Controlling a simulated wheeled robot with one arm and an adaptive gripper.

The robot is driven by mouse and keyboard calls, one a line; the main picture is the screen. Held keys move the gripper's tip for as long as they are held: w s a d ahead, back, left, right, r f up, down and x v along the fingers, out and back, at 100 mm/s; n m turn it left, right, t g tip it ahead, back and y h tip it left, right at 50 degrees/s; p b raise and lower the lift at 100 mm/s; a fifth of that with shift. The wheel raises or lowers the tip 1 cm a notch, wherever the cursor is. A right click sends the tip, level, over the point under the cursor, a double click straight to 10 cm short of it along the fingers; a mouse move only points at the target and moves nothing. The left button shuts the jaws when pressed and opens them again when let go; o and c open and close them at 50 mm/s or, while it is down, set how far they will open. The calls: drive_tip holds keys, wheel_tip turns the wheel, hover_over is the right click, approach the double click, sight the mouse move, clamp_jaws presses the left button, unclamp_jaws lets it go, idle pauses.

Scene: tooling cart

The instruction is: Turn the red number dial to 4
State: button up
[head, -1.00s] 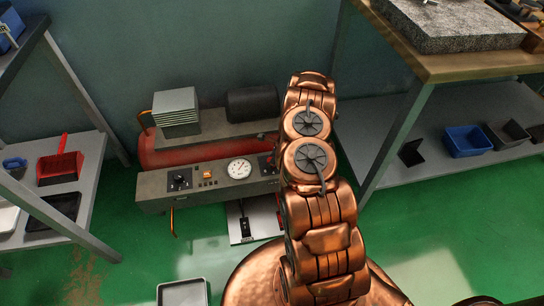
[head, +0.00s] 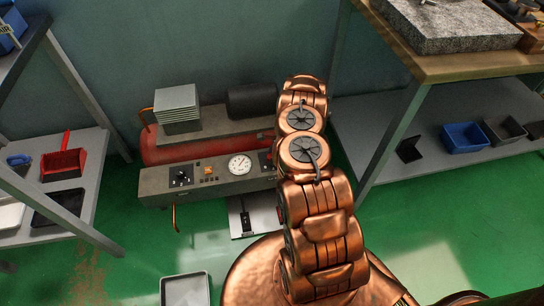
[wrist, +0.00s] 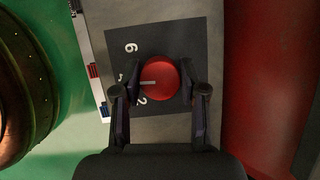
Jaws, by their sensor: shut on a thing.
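The red number dial (wrist: 163,80) is a round red knob on a dark square plate (wrist: 166,45) in the wrist view. Its pale pointer line points left in the picture. A 6 shows at upper left of the dial and a 2 at lower left; a mark between them is partly hidden and I cannot read it. My gripper (wrist: 160,82) has one finger on each side of the dial and is shut on it. In the head view my arm hides the gripper and most of the dial's plate (head: 265,161).
The grey panel (head: 155,186) also carries a black knob (head: 180,176), an orange switch (head: 209,170) and a white gauge (head: 239,164). A red tank (head: 160,153) lies behind it. Shelves stand at left and right, and a grey tray (head: 185,290) lies on the green floor.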

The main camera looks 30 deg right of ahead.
drive_tip(key=shift+a, duration=0.2)
drive_tip(key=o, duration=0.9)
drive_tip(key=shift+o, duration=1.2)
drive_tip(key=shift+d, duration=0.1)
drive_tip(key=shift+d+r, duration=0.1)
drive_tip(key=v, duration=1.1)
drive_tip(key=shift+s+d+r, duration=0.15)
drive_tip(key=shift+d+r, duration=0.05)
drive_tip(key=shift+r, duration=0.15)
